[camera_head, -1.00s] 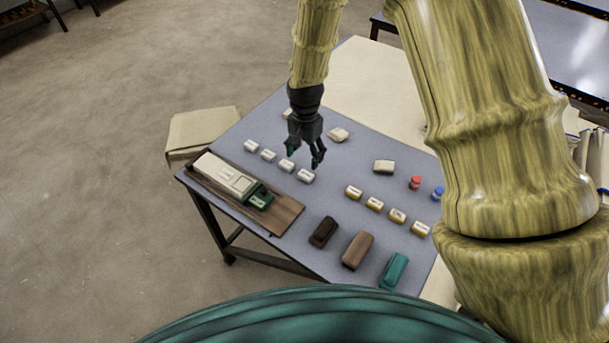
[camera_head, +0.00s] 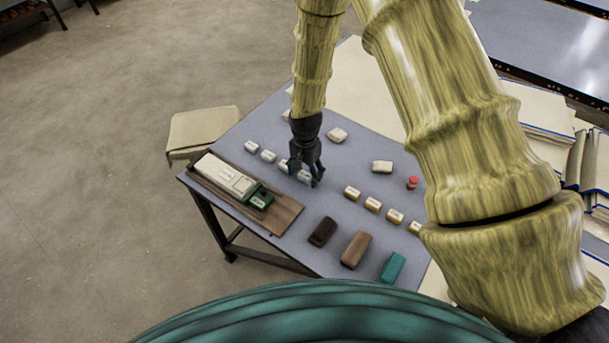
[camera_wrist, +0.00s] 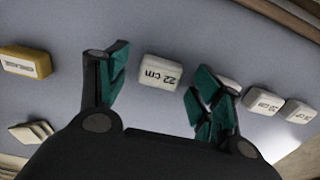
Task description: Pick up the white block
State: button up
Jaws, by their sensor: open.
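Several small white blocks stand in a row on the grey-blue table (camera_head: 270,120). In the head view, this white block (camera_head: 304,177) is partly hidden by my gripper. My gripper (camera_head: 303,176) is open and empty, pointing down over the end of the row. In the wrist view its teal-padded fingers (camera_wrist: 160,85) straddle the marked block. Another white block (camera_wrist: 228,86) is partly behind the right finger, with more (camera_wrist: 262,102) further right.
A row of yellow-and-white blocks (camera_head: 373,204) stands to the right. A wooden board (camera_head: 286,215) with a white-and-green toy truck (camera_head: 229,178) lies left. Dark, brown (camera_head: 356,250) and teal (camera_head: 391,267) blocks are nearer. A red-topped item (camera_head: 412,182) is at the right.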

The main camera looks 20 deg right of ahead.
jog(key=shift+f, duration=0.2)
jog(key=c, duration=0.9)
jog(key=shift+c, duration=0.2)
jog(key=shift+r, duration=0.15)
